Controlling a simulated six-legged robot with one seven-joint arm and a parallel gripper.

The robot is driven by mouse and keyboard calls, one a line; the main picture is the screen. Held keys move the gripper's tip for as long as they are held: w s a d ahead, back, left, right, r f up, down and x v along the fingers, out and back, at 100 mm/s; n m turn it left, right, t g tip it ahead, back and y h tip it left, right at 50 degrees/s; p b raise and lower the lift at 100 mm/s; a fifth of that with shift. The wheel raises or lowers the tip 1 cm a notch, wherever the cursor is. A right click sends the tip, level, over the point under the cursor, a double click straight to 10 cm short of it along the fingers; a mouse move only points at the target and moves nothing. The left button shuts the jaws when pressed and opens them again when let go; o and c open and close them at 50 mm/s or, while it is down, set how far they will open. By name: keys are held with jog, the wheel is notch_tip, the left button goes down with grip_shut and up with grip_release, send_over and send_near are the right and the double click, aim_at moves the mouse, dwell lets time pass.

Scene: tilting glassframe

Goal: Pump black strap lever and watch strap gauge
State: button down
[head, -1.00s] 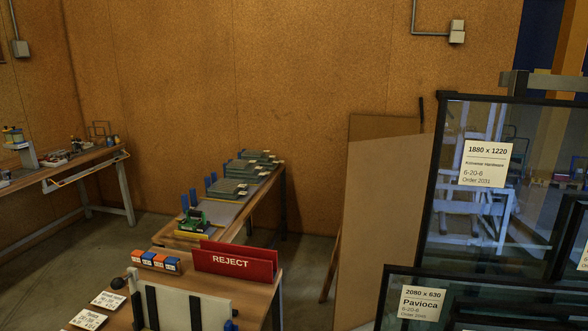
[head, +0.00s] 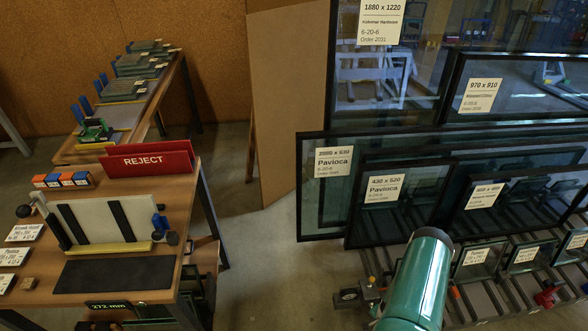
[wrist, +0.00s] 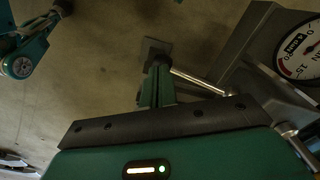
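In the wrist view, a round white dial gauge (wrist: 300,50) with dark numerals and a red mark is cut off at the upper right edge. It sits in a grey metal housing. Its needle cannot be read clearly. A shiny metal rod (wrist: 200,82) runs from near a dark joint toward the housing. I cannot make out the black strap lever for certain. My gripper (wrist: 157,65) appears as a narrow green part beyond a dark bar, near the rod's left end; contact and finger opening are unclear. In the head view my green arm hides part of the rack's front.
Framed glass panes (head: 325,190) with labels stand on a slatted rack (head: 500,305) at the right. A workbench (head: 190,215) with a red REJECT sign (head: 148,160) is at the left. Bare floor (head: 265,250) lies between. A brown board (head: 285,100) leans against the wall.

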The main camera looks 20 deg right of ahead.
jog(key=shift+s+a+f, duration=0.1)
jog(key=shift+f, duration=0.7)
notch_tip(320, 180, up, 10)
dwell(0.4)
jog(key=shift+r, duration=0.1)
